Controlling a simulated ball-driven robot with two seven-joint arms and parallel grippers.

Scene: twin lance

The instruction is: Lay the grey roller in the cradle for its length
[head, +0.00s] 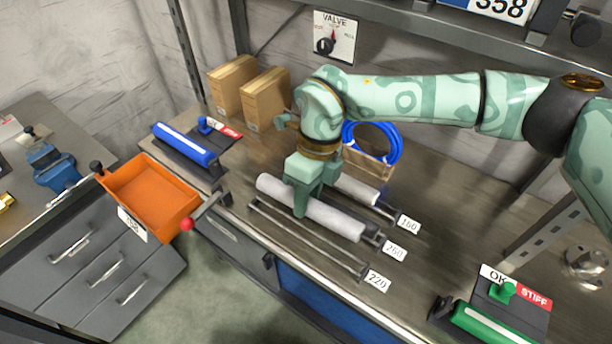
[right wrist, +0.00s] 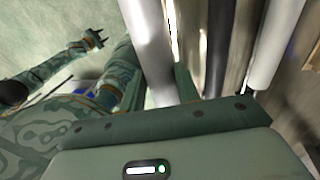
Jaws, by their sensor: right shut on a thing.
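The grey roller (head: 335,217) lies level along the middle cradle, labelled 260 (head: 393,251). I cannot tell whether it rests in that cradle or hangs just above it. My right gripper (head: 303,208) points down and is shut on the roller near its middle. The roller also shows in the right wrist view (right wrist: 150,45), beside a green finger. The front cradle, labelled 220 (head: 310,241), is empty. A second grey roller (head: 357,190) lies in the rear cradle, labelled 160 (head: 408,222). My left gripper (right wrist: 92,40) shows in the right wrist view, fingers apart and empty.
An orange tray (head: 150,197) and a blue roller (head: 183,143) are at the left. Cardboard boxes (head: 265,98) and a blue hose coil (head: 372,143) stand behind. A green roller (head: 490,325) lies at the front right. The bench between is clear.

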